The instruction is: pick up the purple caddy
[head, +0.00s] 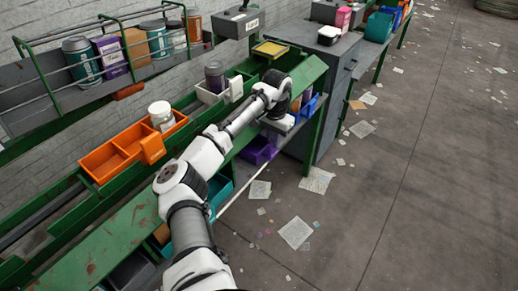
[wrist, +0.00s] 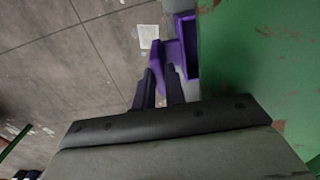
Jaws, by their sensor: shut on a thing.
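The purple caddy (head: 258,150) sits low beside the green bench, on the lower level under the belt, partly hidden behind my arm in the head view. In the wrist view the purple caddy (wrist: 188,45) shows its open top and a projecting purple part by my fingertips. My gripper (wrist: 160,74) is shut on this near part of the caddy, its two dark fingers on either side. The exact contact is dark and hard to see. In the head view my gripper's fingers are hidden by the arm and wrist.
The green bench edge (wrist: 245,70) is close on the right in the wrist view. An orange caddy (head: 103,161) with a white jar (head: 161,115) and a grey caddy (head: 207,97) stand on the belt. A grey cabinet (head: 325,80) stands beyond. Papers litter the floor.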

